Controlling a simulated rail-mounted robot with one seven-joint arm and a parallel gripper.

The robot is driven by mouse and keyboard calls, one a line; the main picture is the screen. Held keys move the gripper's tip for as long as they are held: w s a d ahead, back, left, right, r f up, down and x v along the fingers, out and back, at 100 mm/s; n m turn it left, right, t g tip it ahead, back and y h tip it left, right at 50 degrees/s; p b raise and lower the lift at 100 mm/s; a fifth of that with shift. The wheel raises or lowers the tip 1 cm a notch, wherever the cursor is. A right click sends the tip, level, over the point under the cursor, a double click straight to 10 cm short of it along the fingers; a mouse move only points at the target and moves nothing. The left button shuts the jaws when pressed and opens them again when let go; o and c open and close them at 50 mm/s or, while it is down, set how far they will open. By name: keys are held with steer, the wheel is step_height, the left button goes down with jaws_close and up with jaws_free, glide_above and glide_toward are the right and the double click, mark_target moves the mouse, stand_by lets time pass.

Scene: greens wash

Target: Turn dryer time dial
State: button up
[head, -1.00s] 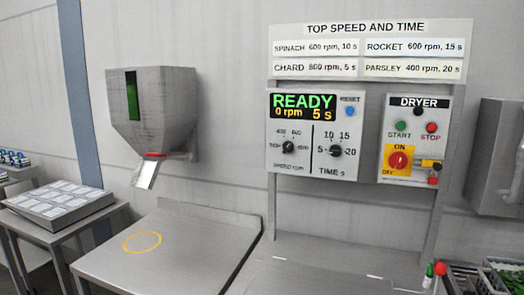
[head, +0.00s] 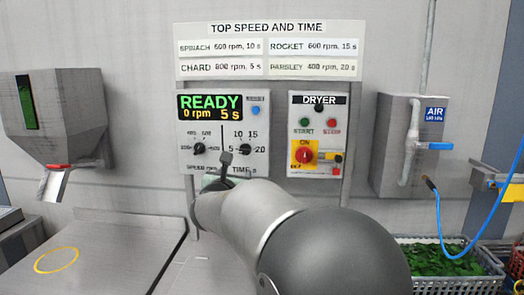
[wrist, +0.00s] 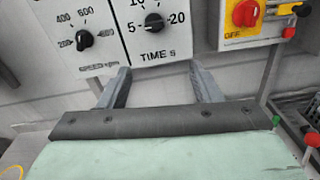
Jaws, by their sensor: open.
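The time dial (head: 245,149) is a small black knob on the white control panel (head: 187,168), among the marks 5, 10, 15 and 20. In the wrist view the time dial (wrist: 154,23) sits at the top, above the printed "TIME s". The panel display (head: 210,106) reads READY, 0 rpm and 5 s. My gripper (head: 226,160) is in front of the panel's lower edge, just left of and below the dial. In the wrist view my gripper (wrist: 162,72) has its fingers apart with nothing between them, below the dial and not around it.
The speed dial (head: 199,149) is left of the time dial. The dryer box (head: 325,165) with its red and yellow ON/OFF switch (head: 304,152) is on the right. A steel table (head: 120,245) stands at the lower left. A crate of greens (head: 440,262) is at the right.

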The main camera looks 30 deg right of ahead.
mark_target(244, 151)
steer(key=shift+n+t, duration=0.4)
steer(key=shift+n, duration=0.3)
steer(key=p+x, duration=0.2)
steer(key=x, duration=0.4)
steer(key=p+x, duration=0.1)
steer(key=x, duration=0.5)
steer(key=p+x, duration=0.2)
steer(key=x, duration=0.4)
steer(key=shift+w+a+r+p, duration=0.2)
steer(key=shift+w+r+p, duration=0.1)
steer(key=c, duration=1)
